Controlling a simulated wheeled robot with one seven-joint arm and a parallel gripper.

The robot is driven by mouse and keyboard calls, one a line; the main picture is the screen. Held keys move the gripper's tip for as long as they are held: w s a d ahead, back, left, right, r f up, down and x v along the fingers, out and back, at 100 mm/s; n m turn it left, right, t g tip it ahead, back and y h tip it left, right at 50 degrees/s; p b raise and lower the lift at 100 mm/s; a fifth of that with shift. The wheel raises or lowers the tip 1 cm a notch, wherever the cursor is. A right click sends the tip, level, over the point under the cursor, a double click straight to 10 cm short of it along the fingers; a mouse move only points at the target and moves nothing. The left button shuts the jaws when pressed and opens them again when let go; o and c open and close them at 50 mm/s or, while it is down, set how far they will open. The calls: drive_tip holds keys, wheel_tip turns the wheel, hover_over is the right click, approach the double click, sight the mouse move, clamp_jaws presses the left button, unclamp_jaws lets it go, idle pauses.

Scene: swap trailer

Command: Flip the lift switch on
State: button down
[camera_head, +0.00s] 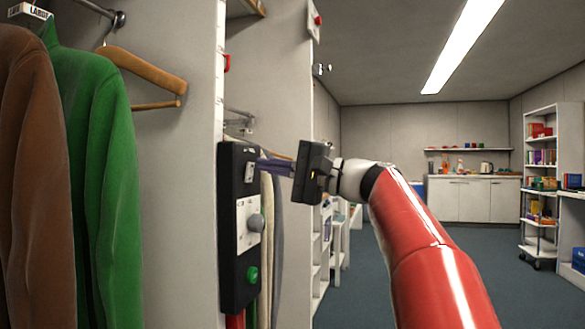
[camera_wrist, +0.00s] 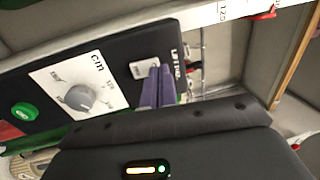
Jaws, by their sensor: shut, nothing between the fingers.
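A black control panel (camera_head: 238,296) is mounted on the edge of the wardrobe wall. The lift switch, a small light rocker (camera_head: 249,172), sits near the panel's top; in the wrist view a light plate (camera_wrist: 141,69) shows there beside the "LIFT" lettering, partly covered by my fingers. My gripper (camera_head: 262,166) is shut and empty, its purple fingers pointing left at the switch. In the wrist view its fingertips (camera_wrist: 160,70) overlap the switch's right side. I cannot tell whether they touch it, or which way the rocker is tilted.
Below the switch are a grey dial knob (camera_head: 256,222) on a white scale plate and a green button (camera_head: 252,273). Brown and green jackets (camera_head: 95,150) hang at left. Hanging clothes (camera_head: 276,240) show behind the panel. The blue floor (camera_head: 365,290) is clear toward the back counter.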

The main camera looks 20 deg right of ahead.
drive_tip(key=shift+w+a, duration=0.25)
drive_tip(key=shift+r, duration=0.1)
drive_tip(key=shift+a+r+p, duration=0.15)
drive_tip(key=shift+r+p, duration=0.1)
drive_tip(key=shift+p, duration=0.35)
drive_tip(key=shift+w+p, duration=0.15)
drive_tip(key=shift+p, duration=0.3)
drive_tip(key=shift+f+b, duration=0.2)
drive_tip(key=shift+b, duration=0.1)
